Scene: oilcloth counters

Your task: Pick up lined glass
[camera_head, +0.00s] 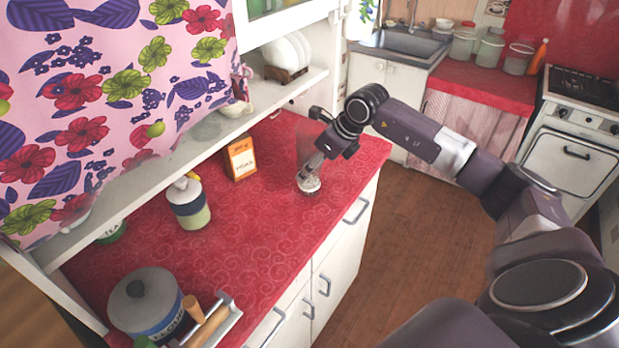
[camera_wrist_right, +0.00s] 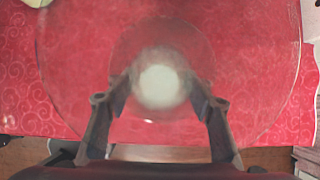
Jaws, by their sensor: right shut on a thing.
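The lined glass (camera_head: 309,186) is at the right part of the red counter in the head view; it is see-through, with a pale base. My right gripper (camera_head: 310,172) reaches down to it from above and is shut on it. In the right wrist view the glass (camera_wrist_right: 160,88) is seen from above as a wide clear ring around a whitish round bottom. The fingers of the right gripper (camera_wrist_right: 159,92) lie on either side of it. I cannot tell whether the glass touches the counter. My left gripper is not in view.
A shelf (camera_head: 190,145) overhangs the left side. Counter around the glass is clear.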

